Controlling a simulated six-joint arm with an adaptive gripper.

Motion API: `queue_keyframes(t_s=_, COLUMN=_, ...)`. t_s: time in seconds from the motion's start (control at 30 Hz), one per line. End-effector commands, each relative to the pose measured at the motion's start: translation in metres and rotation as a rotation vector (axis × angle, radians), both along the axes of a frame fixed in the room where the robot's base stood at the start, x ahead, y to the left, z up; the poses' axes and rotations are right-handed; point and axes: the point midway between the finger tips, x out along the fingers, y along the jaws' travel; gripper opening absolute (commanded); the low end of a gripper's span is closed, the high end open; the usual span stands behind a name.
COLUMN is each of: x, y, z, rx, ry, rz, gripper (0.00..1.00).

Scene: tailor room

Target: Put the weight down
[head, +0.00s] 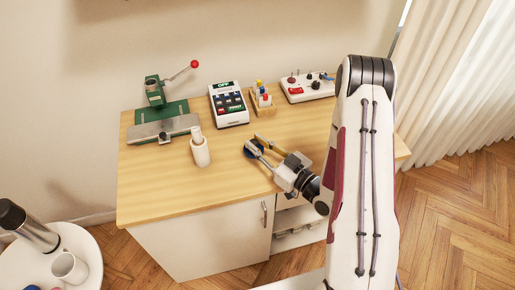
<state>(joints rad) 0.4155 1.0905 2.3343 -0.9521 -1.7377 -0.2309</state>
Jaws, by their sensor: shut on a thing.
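My gripper (260,148) reaches over the right half of the wooden table (235,176) from the right. It is shut on a small, round, dark blue thing (253,149), which appears to be the weight. The fingers hide part of it. I cannot tell whether its underside touches the tabletop or hangs just above it.
A white bottle-like container (200,150) stands left of my gripper. Behind are a green press with a red-knobbed lever (160,105), a keypad device (229,104), a wooden rack (263,102) and a control box (306,87). The front left tabletop is clear.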

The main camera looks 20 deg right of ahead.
Motion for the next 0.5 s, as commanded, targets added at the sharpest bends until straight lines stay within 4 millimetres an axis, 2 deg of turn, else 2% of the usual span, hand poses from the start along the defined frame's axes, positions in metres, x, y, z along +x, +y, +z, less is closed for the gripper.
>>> queue_keyframes(t_s=0.2, x=0.000, y=0.000, z=-0.017, rx=0.002, ry=0.001, rz=0.000, gripper=0.00)
queue_keyframes(t_s=0.5, x=0.000, y=0.000, z=-0.021, rx=0.001, ry=-0.002, rz=0.000, gripper=0.00)
